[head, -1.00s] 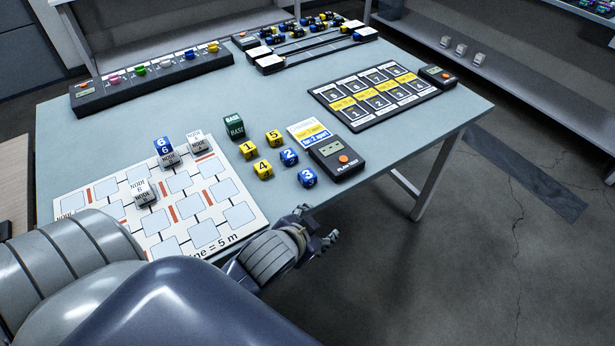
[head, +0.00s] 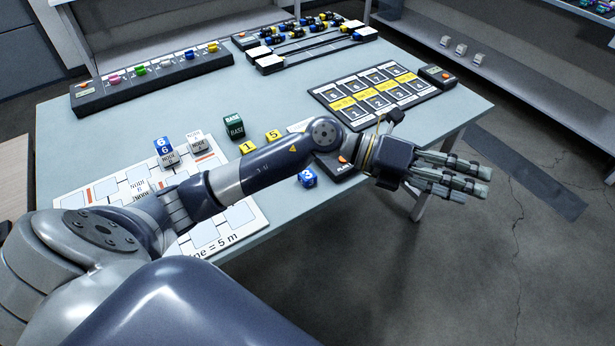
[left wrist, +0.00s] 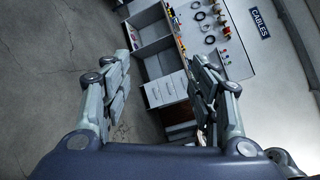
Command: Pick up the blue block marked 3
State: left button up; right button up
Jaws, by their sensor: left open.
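The blue block marked 3 (head: 308,177) sits on the table near its front edge, just below my left forearm in the head view. My left gripper (head: 478,178) is open and empty, stretched out to the right past the block and beyond the table's front right edge. In the left wrist view my left gripper (left wrist: 160,90) shows its two finger sets spread apart with nothing between them. My right gripper is not in view.
Yellow blocks 1 (head: 247,148) and 5 (head: 273,136) and a green BASE block (head: 234,127) stand behind my forearm. A white grid sheet (head: 240,214) holds NODE blocks and blue block 6 (head: 163,146). A black card board (head: 335,112) lies at back right.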

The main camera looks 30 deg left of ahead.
pick_arm(q)
jog(key=w+a+f+m+g+y, duration=0.1)
jog(key=a+f+m+g+y, duration=0.15)
jog(key=a+f+y, duration=0.35)
jog(key=n+g+y, duration=0.1)
jog(key=g+y, duration=0.1)
jog(key=y, duration=0.8)
send_over(307, 174)
jog(key=f, duration=0.8)
jog(key=shift+s+a+f+p, duration=0.1)
jog(key=shift+s+f+p, duration=0.1)
jog(key=shift+p, duration=0.1)
jog(key=f, duration=0.2)
jog(key=f+p, duration=0.1)
jog(key=f, duration=0.2)
jog(key=shift+w+f, duration=0.2)
jog(key=shift+f, duration=0.1)
jog(key=c, duration=1)
